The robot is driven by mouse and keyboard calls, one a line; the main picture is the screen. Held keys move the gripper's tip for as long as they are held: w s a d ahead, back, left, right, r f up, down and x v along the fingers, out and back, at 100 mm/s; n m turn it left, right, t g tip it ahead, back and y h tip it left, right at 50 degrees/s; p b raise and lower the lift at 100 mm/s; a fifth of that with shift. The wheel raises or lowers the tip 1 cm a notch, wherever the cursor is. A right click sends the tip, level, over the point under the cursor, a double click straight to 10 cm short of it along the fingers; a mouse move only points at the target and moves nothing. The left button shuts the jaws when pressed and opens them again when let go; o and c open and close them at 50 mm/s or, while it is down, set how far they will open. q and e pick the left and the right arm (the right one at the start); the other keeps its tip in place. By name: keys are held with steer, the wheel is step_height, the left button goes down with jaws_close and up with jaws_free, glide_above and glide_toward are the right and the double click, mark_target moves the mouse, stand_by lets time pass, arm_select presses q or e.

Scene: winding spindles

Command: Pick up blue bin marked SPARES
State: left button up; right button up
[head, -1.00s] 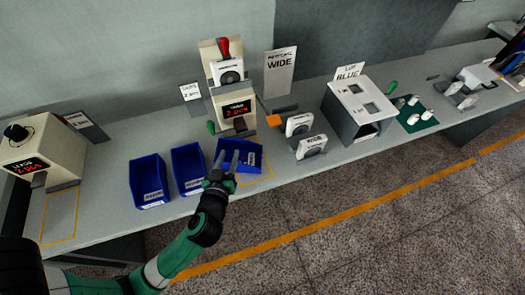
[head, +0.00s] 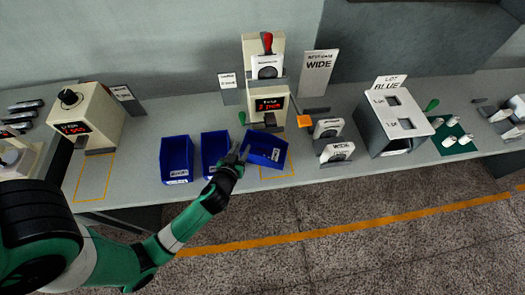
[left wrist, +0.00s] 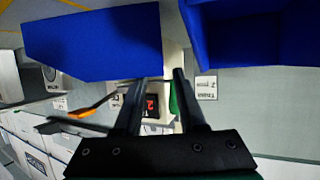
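Three blue open bins stand on the bench in the head view: a left one (head: 176,161), a middle one (head: 214,148) and a right one (head: 267,149). The right bin sits skewed. Each has a white front label, too small to read, so I cannot tell which is SPARES. My left gripper (head: 241,154) is open, with its fingers at the gap between the middle and right bins. In the left wrist view the two fingers (left wrist: 160,78) are apart with nothing clear between them. One blue bin (left wrist: 92,43) is close at upper left, another (left wrist: 250,45) at upper right. My right gripper is not in view.
A counter machine with a red-topped part (head: 266,85) stands behind the right bin. A WIDE sign (head: 319,75), white blocks (head: 328,128) and a LOT BLUE box (head: 397,120) stand to the right. A yellow outline (head: 95,177) on the bench at left is empty.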

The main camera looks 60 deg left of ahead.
mark_target(244, 141)
arm_select(q)
steer(key=x, duration=0.4)
steer(key=shift+a, duration=0.3)
steer(key=shift+c, duration=0.3)
jaws_close()
stand_by(0.8)
